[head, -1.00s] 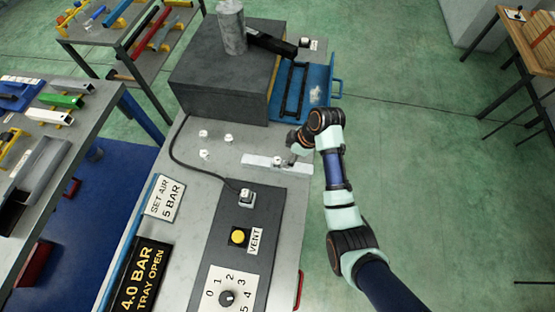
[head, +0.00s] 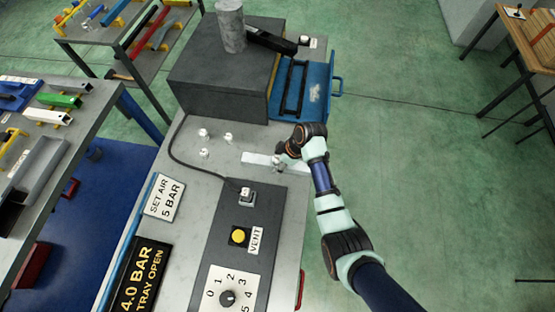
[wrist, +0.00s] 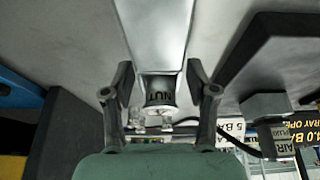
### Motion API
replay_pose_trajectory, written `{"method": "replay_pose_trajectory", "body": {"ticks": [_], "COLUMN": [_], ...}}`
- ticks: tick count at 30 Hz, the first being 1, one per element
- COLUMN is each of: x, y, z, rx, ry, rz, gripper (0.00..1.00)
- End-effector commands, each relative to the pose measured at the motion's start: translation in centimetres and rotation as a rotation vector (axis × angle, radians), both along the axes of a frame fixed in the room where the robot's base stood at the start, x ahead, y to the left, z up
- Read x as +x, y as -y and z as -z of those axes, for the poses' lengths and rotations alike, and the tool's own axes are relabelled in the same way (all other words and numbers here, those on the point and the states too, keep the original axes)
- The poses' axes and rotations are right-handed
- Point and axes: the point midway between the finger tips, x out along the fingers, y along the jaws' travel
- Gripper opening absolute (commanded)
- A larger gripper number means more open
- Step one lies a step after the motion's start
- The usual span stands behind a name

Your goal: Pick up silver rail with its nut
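The flat silver rail (head: 256,158) lies on the grey bench in the head view, its right part hidden by my arm. In the wrist view the rail (wrist: 152,28) runs away from the nut. My gripper (wrist: 161,88) is open, with one finger on each side of the nut and a visible gap to each. In the head view my gripper (head: 279,164) is at the rail, where it covers the nut.
Small white knob-like parts (head: 228,138) stand left of the rail. A dark control panel (head: 245,218) with a plug and cable lies nearer. A large grey block (head: 215,85) and an open blue tray (head: 315,88) stand behind. The bench's right edge is close to my arm.

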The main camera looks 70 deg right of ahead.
Motion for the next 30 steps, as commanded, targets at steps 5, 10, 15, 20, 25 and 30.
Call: {"method": "replay_pose_trajectory", "body": {"ticks": [5,10,15,20,25,30], "x": [0.0,0.0,0.0,0.0,0.1,0.1], "y": [0.0,0.0,0.1,0.1,0.1,0.2], "z": [0.0,0.0,-0.1,-0.3,-2.0,-6.2], "rx": [0.0,0.0,-0.002,-0.002,-0.004,-0.007], "ry": [0.0,0.0,0.001,0.002,0.003,0.005], "rz": [0.0,0.0,0.0,0.0,0.0,0.0], "gripper": [0.23,0.0,0.0,0.0,0.0,0.0]}}
